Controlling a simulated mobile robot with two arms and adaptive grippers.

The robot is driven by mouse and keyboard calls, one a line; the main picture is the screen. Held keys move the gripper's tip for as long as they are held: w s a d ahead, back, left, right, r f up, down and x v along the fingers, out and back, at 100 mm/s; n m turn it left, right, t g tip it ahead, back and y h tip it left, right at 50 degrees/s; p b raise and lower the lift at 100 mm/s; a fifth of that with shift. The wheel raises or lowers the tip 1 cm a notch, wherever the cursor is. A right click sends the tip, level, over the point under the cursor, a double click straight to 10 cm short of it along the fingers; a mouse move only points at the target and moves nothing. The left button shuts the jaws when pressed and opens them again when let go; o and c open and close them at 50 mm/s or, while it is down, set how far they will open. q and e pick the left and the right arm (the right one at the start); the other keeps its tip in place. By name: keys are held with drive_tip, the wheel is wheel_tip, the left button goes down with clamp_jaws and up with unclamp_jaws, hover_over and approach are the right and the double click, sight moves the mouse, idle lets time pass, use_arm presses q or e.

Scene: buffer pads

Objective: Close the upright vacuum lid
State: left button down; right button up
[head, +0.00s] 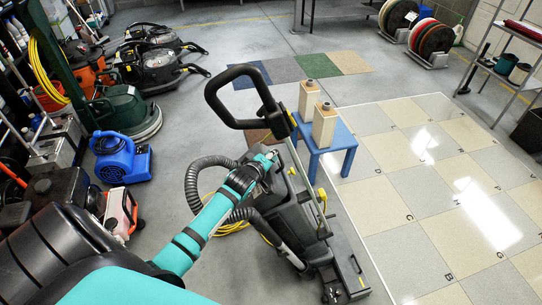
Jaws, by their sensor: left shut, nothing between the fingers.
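The upright vacuum (300,205) is dark grey and stands on the floor in the middle of the head view. Its black loop handle (241,124) rises at its upper left, and a ribbed hose (192,185) curves out at its left side. My left gripper (271,157) is shut and empty at the upper part of the vacuum body. I cannot tell whether it touches the body. The lid is hard to make out from this angle, partly behind my gripper and arm, so I cannot tell how far open it is. My right gripper is not in view.
A small blue table (338,140) with two beige boxes (324,125) stands just behind the vacuum. A blue blower (120,160) and floor machines (150,65) are at left. A tiled floor panel (440,185) lies clear at right. Yellow cord (231,229) lies near the vacuum's base.

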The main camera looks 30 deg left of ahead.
use_arm(q)
drive_tip(key=shift+m+g+y, duration=0.3)
drive_tip(key=shift+m+g, duration=0.3)
drive_tip(key=shift+g, duration=0.3)
drive_tip(key=w+d+f, duration=0.2)
drive_tip(key=w, duration=0.1)
drive_tip(key=shift+d+f+p, duration=0.3)
drive_tip(key=shift+r, duration=0.15)
